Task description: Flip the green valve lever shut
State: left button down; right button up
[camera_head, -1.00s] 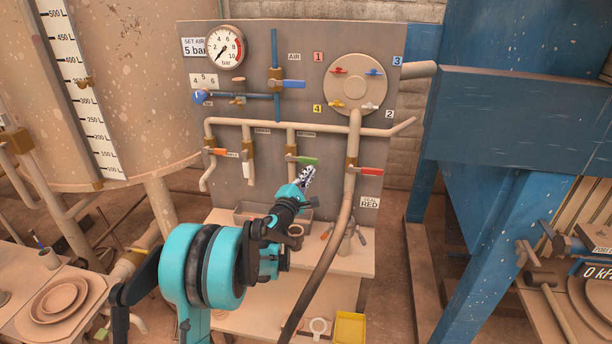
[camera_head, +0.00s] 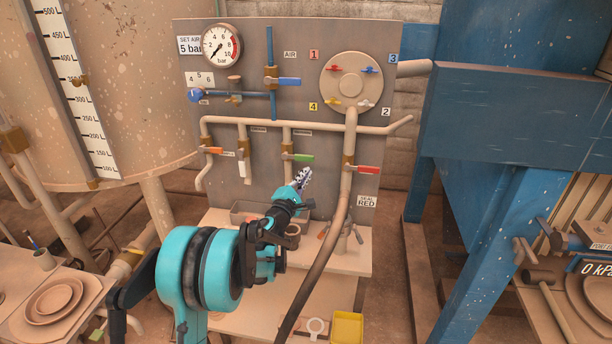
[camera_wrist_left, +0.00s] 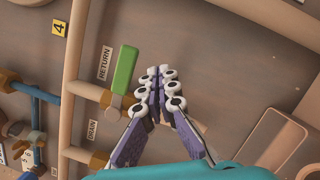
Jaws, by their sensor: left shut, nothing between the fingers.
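The green valve lever (camera_head: 303,157) sits on a brass valve on a vertical pipe in the middle of the panel. In the head view it points right, across its pipe. It also shows in the left wrist view, where the green lever (camera_wrist_left: 124,70) lies beside the label RETURN. My left gripper (camera_head: 305,176) is just below the lever in the head view. In the wrist view the left gripper (camera_wrist_left: 157,75) is shut and empty, its fingertips to the right of the lever, with a small gap seen between them. My right gripper is not in view.
An orange lever (camera_head: 214,150) is to the left and a red lever (camera_head: 368,169) to the right on the same panel (camera_head: 225,70). A thick hose (camera_head: 335,225) runs down right of my gripper. A shelf with a tray (camera_head: 240,212) is below.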

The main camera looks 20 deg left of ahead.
pick_arm(q)
jog(key=s+d+f, duration=0.1)
jog(key=s+f, duration=0.1)
jog(key=s, duration=0.2)
jog(key=s+d+f+p, duration=0.1)
jog(key=s+f, duration=0.1)
jog(key=s, duration=0.3)
jog(key=shift+s+d+f, duration=0.2)
jog(key=shift+f, duration=0.2)
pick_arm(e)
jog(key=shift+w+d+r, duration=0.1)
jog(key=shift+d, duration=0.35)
pick_arm(q)
jog(key=shift+d+r, duration=0.1)
